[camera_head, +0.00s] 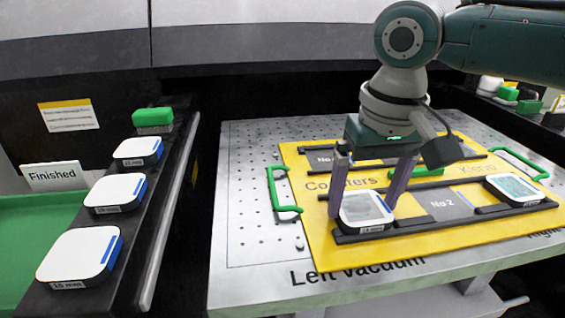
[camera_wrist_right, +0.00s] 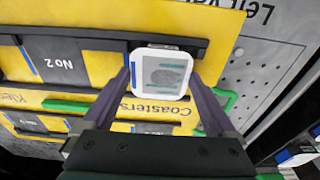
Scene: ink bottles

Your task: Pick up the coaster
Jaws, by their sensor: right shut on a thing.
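The coaster (camera_head: 366,207) is a white rounded square with a grey printed face and a size label on its front edge. It is at the left end of the front dark rail on the yellow board (camera_head: 318,220). My right gripper (camera_head: 364,203) reaches down from above with its purple fingers on either side of the coaster, shut on it. The wrist view shows the coaster (camera_wrist_right: 160,74) between the two fingertips (camera_wrist_right: 163,82). I cannot tell whether it is clear of the board. My left gripper is not in view.
A second printed coaster (camera_head: 514,189) sits at the right end of the rail. Green handles (camera_head: 285,190) stand up from the board. Several white blocks with blue stripes (camera_head: 82,257) line the dark ledge at left, by a "Finished" sign (camera_head: 53,176). The metal table (camera_head: 245,240) is clear at its left.

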